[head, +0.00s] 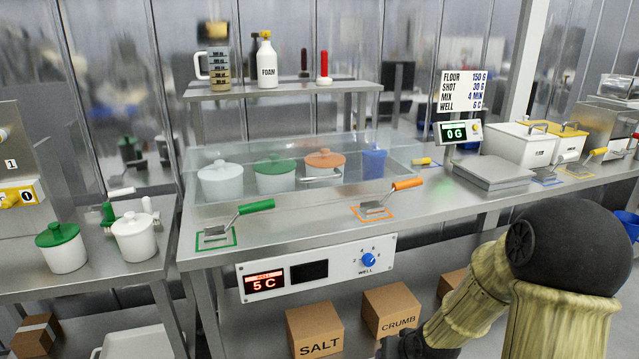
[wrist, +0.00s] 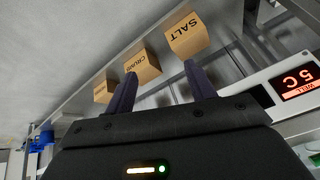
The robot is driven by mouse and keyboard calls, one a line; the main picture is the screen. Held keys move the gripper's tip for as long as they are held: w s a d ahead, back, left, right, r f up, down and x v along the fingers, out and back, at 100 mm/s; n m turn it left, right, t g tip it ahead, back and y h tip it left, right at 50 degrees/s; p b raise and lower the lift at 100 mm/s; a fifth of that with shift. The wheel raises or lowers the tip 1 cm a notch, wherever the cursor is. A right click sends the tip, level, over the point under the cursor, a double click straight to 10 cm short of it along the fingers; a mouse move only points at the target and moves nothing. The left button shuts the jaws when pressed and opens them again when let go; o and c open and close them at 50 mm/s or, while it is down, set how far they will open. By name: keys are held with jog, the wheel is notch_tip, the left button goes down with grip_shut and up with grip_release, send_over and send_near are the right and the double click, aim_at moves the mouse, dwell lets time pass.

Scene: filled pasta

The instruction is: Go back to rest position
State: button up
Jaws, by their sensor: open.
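My gripper (wrist: 160,92) shows in the wrist view with its two dark fingers spread apart and nothing between them. It is open and empty, low in front of the steel counter, facing the boxes on the lower shelf. In the head view my arm is folded at the lower right, and the gripper's fingers are not seen there. The salt box (wrist: 187,36) and the crumb box (wrist: 142,64) lie beyond the fingers, apart from them.
The counter (head: 450,208) holds a glass-walled well with lidded pots, a green-handled scoop (head: 240,217), an orange-handled scoop (head: 390,198) and a scale (head: 493,172). The well panel (head: 316,268) reads 5 C. The salt box (head: 315,330) and crumb box (head: 391,311) stand below.

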jog(key=s+a+r+n+g+h, duration=0.1)
jog(key=s+r+g, duration=0.1)
jog(key=s+r, duration=0.3)
jog(key=s+a+r+g+h, duration=0.1)
jog(key=s+r, duration=0.1)
jog(key=s, duration=0.5)
notch_tip(320, 180, up, 23)
jog(key=p, duration=2.2)
jog(key=shift+s+d, duration=0.15)
jog(key=shift+s, duration=0.05)
